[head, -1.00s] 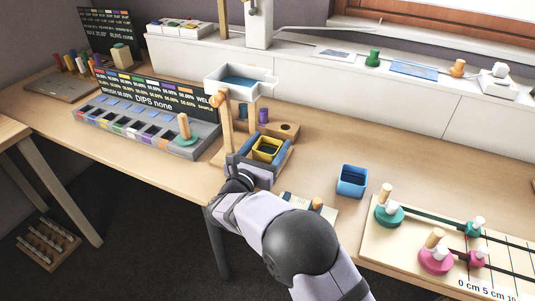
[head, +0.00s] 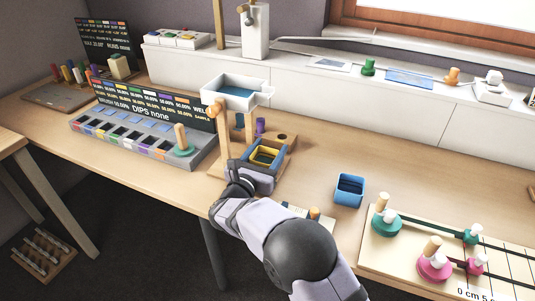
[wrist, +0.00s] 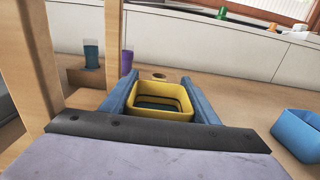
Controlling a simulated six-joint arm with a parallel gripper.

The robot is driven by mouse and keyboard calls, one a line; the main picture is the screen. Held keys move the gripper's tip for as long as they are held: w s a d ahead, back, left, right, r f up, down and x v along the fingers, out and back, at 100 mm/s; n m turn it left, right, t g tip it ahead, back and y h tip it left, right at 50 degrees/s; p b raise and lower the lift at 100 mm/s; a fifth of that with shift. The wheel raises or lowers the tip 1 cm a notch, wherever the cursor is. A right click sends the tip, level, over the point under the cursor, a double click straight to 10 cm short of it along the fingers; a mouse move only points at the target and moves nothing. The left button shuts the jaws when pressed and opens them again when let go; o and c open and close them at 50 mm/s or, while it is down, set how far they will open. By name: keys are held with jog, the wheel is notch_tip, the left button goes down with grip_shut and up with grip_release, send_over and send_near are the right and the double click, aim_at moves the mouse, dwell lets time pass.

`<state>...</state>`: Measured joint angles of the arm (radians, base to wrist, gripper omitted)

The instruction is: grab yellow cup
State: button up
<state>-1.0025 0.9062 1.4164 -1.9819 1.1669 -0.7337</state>
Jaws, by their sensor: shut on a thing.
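The yellow cup (head: 265,155) is a square, open-topped cup with a dark inside. It sits on a wooden base beside a wooden post. My gripper (head: 262,160) is around it, with one blue finger on each side. In the wrist view the yellow cup (wrist: 160,97) lies between the two blue fingers of my gripper (wrist: 163,103), which are shut on it. The cup looks upright. Its lower part is hidden by my gripper, so I cannot tell whether it touches the base.
A blue cup (head: 349,190) stands to the right on the table. A white tray (head: 233,93) on wooden posts (head: 224,138) rises just left of my gripper. Purple (wrist: 127,62) and blue-green (wrist: 91,55) cylinders stand behind. A peg board (head: 400,255) lies at right.

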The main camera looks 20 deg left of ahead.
aim_at(269, 161)
jog(key=shift+r, duration=0.2)
jog(key=shift+r+p, duration=1.05)
jog(key=shift+r, duration=0.65)
jog(key=shift+s+f, duration=0.15)
jog(key=shift+s, duration=0.7)
jog(key=shift+s+p, duration=0.5)
jog(key=shift+s, duration=7.55)
jog(key=shift+s, duration=0.1)
